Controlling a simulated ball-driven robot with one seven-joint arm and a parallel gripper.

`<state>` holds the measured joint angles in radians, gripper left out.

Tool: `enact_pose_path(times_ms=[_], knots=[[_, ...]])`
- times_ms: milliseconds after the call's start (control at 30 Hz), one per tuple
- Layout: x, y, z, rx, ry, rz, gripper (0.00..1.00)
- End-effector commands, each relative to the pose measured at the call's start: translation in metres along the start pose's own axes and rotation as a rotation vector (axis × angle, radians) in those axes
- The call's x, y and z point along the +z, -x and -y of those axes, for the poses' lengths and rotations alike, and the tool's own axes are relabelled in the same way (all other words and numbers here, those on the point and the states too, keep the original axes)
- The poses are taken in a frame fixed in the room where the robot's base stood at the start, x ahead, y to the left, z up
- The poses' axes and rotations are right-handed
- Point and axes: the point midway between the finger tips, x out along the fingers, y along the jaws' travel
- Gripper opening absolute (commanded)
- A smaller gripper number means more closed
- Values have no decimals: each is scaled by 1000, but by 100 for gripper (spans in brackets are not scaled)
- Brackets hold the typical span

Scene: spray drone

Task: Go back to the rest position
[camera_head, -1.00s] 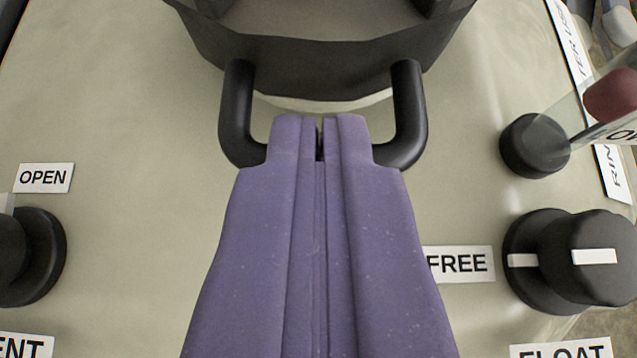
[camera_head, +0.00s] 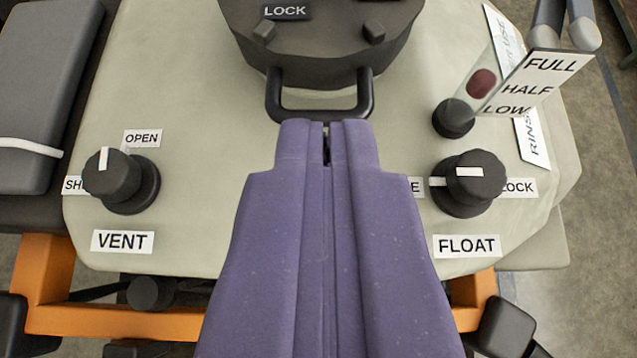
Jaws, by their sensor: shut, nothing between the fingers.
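My purple gripper (camera_head: 326,130) points up the picture from the bottom middle, its two fingers together with nothing between them. Its tips overlap the lower bar of a black U-shaped handle (camera_head: 365,95) on a dark round lid (camera_head: 310,50). The tips appear to be above the handle; I cannot tell the exact gap. The lid carries a LOCK label (camera_head: 285,11) at the top. The lid, handle and knobs sit on a pale panel (camera_head: 200,90). My gripper hides part of the panel's middle and most of the FREE label.
The VENT knob (camera_head: 115,175) is on the left, its white mark upright. The FLOAT knob (camera_head: 470,185) is on the right, its mark level. A level gauge (camera_head: 525,80) stands upper right with FULL, HALF and LOW. An orange frame (camera_head: 120,320) runs below.

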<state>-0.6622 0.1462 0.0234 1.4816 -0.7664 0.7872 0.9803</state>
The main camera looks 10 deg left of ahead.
Motion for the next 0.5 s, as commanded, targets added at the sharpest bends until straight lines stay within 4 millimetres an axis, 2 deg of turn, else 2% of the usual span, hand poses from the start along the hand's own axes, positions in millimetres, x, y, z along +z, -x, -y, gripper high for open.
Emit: enact_pose_path(times_ms=[33, 133, 367, 467, 500], knots=[[0, 10, 1, -3, 1, -1, 0], [0, 24, 1, -2, 1, 0, 0], [1, 34, -5, 0, -1, 0, 0], [4, 27, -39, 1, -19, -6, 0], [7, 26, -61, -1, -28, -15, 0]])
